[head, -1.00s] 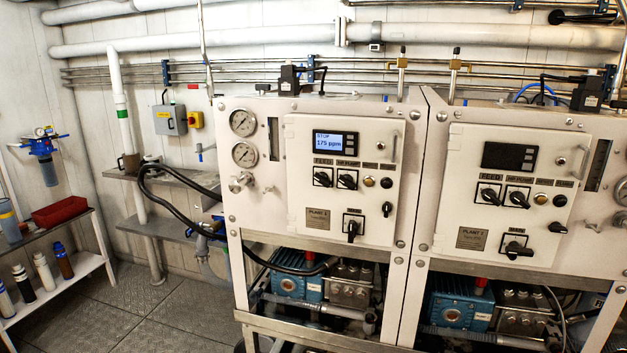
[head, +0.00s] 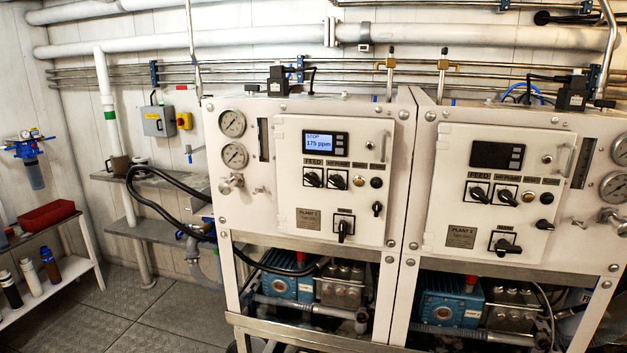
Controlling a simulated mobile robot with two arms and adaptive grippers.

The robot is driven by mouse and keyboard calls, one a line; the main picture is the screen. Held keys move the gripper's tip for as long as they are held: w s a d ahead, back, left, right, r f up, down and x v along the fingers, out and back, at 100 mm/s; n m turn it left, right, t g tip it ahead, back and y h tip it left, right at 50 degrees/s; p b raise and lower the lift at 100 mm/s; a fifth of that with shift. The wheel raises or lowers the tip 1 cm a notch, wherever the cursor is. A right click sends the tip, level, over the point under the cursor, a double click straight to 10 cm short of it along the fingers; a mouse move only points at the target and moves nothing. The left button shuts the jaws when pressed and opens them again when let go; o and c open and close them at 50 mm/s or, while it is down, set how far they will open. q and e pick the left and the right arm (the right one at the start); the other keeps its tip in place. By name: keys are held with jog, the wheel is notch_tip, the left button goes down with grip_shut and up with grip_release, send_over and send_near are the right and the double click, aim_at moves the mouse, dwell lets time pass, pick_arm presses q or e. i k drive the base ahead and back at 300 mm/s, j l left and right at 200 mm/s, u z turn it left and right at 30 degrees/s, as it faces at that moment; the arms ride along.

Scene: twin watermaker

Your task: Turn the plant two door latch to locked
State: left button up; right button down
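Two white control cabinets stand side by side. The left cabinet door (head: 290,225) has a plate (head: 308,219) that seems to read PLANT 2. The right cabinet door (head: 455,205) has a similar plate (head: 460,237), too small to read surely. On the left door a small black latch (head: 377,209) sits near the right edge, its handle about upright. On the right door the matching black latch (head: 545,225) lies about sideways. Both doors look closed. Neither of my grippers is in view.
The left display (head: 325,143) is lit with STOP and 175 ppm; the right display (head: 496,156) is dark. Black hoses (head: 150,205) loop left of the cabinets. A shelf with a red bin (head: 47,215) stands far left. The floor (head: 150,318) at lower left is clear.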

aim_at(542, 223)
jog(key=z, duration=1.25)
